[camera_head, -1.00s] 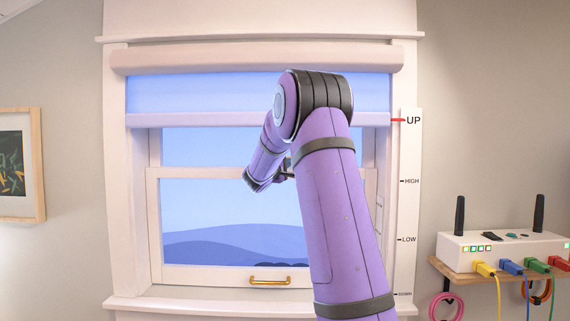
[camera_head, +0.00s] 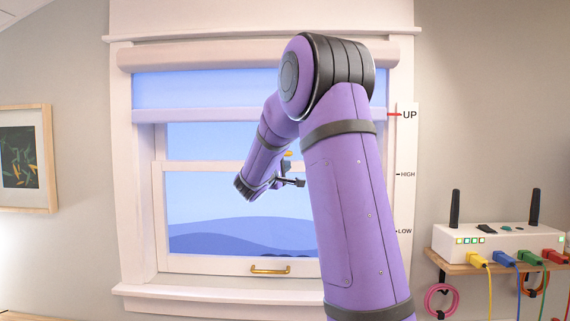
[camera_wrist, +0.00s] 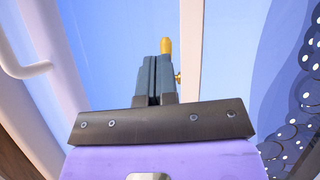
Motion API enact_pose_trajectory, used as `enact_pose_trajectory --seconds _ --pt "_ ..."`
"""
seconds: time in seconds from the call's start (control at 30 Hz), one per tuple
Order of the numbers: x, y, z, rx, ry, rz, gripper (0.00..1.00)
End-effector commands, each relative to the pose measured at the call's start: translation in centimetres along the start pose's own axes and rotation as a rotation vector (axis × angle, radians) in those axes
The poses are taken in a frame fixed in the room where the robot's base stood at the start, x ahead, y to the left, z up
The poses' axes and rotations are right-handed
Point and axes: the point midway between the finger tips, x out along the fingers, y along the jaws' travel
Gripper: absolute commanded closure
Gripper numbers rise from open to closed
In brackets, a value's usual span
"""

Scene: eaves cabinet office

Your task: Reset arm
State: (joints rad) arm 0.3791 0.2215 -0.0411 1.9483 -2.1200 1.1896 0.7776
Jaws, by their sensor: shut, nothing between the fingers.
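My purple arm rises from the lower right of the head view and bends down and left in front of the window. My gripper (camera_head: 293,182) is small and partly hidden behind the arm there. The wrist view shows my gripper (camera_wrist: 153,62) from behind, its two dark fingers closed together with nothing visible between them. A yellow piece shows beyond the fingertips in the wrist view.
The window (camera_head: 240,215) has a brass handle (camera_head: 270,269) on its lower rail. A blue shade (camera_head: 205,90) hangs at its top, its bar level with the UP mark on a scale (camera_head: 407,150). A white router (camera_head: 500,240) with coloured cables stands on a shelf at right.

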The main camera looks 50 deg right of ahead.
Motion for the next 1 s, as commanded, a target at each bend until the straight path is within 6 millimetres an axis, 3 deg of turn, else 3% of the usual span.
enact_pose_trajectory --seconds 0.2,0.5,0.63,0.77,1.0 --pt "-1.5 0.0 0.8 0.001 0.001 0.001 1.00" --pt "-1.7 0.0 0.9 0.002 -0.002 -0.004 1.00" --pt "-3.0 0.6 2.3 0.023 -0.034 -0.059 1.00" --pt "-6.1 1.1 5.2 0.065 -0.094 -0.197 1.00" --pt "-14.4 0.3 10.9 0.163 -0.165 -0.542 1.00"
